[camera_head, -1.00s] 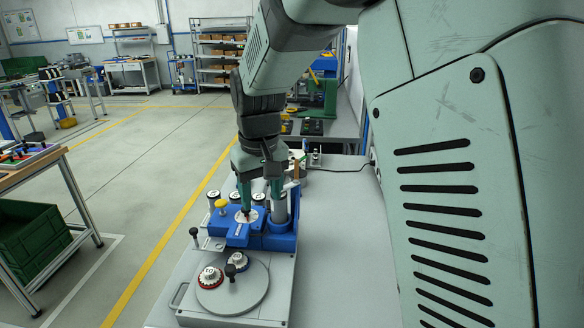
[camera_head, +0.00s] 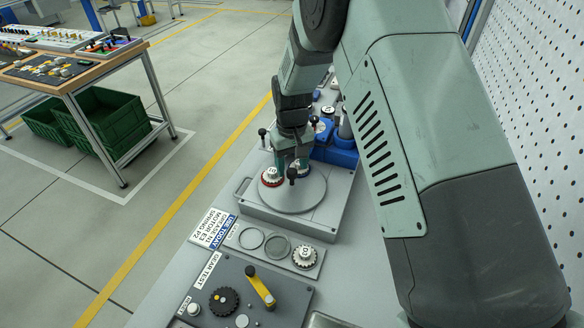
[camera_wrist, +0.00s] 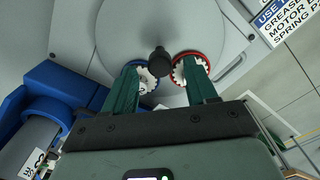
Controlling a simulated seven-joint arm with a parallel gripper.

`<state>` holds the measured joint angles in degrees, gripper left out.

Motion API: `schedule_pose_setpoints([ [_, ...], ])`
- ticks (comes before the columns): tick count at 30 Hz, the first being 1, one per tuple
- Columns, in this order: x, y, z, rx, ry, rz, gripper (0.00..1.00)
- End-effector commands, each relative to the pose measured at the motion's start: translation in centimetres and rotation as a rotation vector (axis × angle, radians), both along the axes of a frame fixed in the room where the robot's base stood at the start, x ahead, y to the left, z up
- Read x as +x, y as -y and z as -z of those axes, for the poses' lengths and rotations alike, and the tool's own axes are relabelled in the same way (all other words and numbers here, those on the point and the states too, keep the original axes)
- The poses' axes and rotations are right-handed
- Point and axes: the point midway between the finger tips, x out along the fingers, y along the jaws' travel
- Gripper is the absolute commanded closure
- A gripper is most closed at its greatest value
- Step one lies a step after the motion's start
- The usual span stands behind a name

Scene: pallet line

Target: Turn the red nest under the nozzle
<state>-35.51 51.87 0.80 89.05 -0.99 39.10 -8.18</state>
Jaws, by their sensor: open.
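A round grey turntable (camera_head: 312,196) lies on a grey base, with a black knob (camera_head: 292,175) standing up from it. The red nest (camera_head: 270,183), a red ring around a white toothed part, sits on the turntable left of the knob. In the wrist view the red nest (camera_wrist: 174,74) is right of the knob (camera_wrist: 158,64) and a blue nest (camera_wrist: 147,82) is left of it. My gripper (camera_head: 291,164) is open and low over the turntable. In the wrist view its fingers (camera_wrist: 160,70) spread either side of the knob, overlapping both nests; contact is unclear. I cannot make out the nozzle.
A blue fixture (camera_head: 340,155) stands behind the turntable. In front lie a tray (camera_head: 318,262) with round places and a white gear (camera_head: 305,257), a label card (camera_head: 212,229), and a dark gear-test panel (camera_head: 236,290) with a yellow crank (camera_head: 262,287).

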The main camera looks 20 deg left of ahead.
Motion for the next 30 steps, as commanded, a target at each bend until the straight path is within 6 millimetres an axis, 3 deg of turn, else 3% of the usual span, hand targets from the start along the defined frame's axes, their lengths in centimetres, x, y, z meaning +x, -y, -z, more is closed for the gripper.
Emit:
schedule_pose_setpoints([
  [6,0.0,0.0,1.9,0.000,0.000,0.000,0.43],
  [15,0.0,0.0,2.1,0.001,0.001,0.000,0.43],
  [26,0.0,0.0,2.1,0.000,0.000,-0.001,0.98],
  [30,0.0,0.0,2.0,0.000,0.000,-0.001,1.00],
])
